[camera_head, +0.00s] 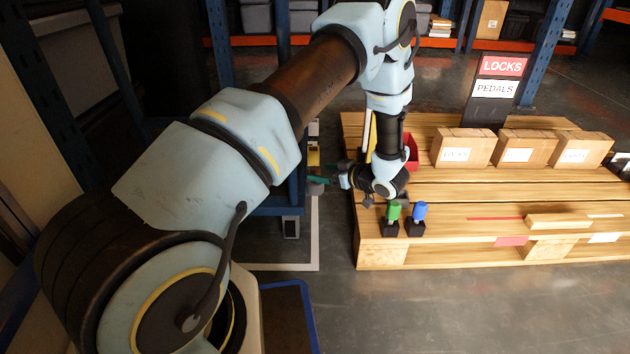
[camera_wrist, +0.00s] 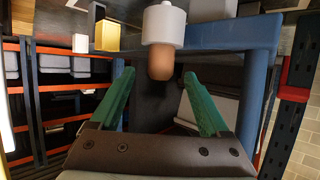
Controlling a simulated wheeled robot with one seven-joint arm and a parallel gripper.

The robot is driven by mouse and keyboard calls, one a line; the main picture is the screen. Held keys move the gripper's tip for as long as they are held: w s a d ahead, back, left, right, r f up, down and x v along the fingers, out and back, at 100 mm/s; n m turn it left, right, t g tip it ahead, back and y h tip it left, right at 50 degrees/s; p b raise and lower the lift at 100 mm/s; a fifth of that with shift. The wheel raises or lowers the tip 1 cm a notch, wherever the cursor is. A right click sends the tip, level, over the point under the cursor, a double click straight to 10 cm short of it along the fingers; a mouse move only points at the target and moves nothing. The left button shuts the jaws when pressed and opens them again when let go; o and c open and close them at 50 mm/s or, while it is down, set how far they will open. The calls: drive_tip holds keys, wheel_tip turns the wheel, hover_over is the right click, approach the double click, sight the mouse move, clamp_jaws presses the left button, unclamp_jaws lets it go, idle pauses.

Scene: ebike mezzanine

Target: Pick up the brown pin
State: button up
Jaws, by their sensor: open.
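The brown pin (camera_wrist: 160,64) shows in the wrist view as a rounded brown end beside a white cylindrical part (camera_wrist: 163,25). My gripper (camera_wrist: 159,76) is open, with its two green fingers apart and nothing held between them. The brown end lies in line with the gap between the fingertips, seemingly just beyond them; the exact distance is hard to tell. In the head view my gripper (camera_head: 319,181) points left, off the left side of the wooden pallet, toward the blue-framed rack. The pin is too small there to make out clearly.
A yellow block (camera_wrist: 107,35) sits left of the pin in the wrist view. In the head view, a green pin (camera_head: 393,210) and a blue pin (camera_head: 420,211) stand in black holders on the pallet (camera_head: 470,205). A red bin (camera_head: 411,152) and cardboard boxes (camera_head: 462,148) stand farther back.

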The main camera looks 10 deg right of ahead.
sight(319, 172)
drive_tip(key=b+x, duration=0.1)
drive_tip(key=x, duration=0.2)
drive_tip(key=shift+f, duration=0.25)
drive_tip(key=shift+w+a, duration=0.15)
drive_tip(key=shift+w, duration=0.2)
drive_tip(key=shift+c, duration=0.4)
clamp_jaws()
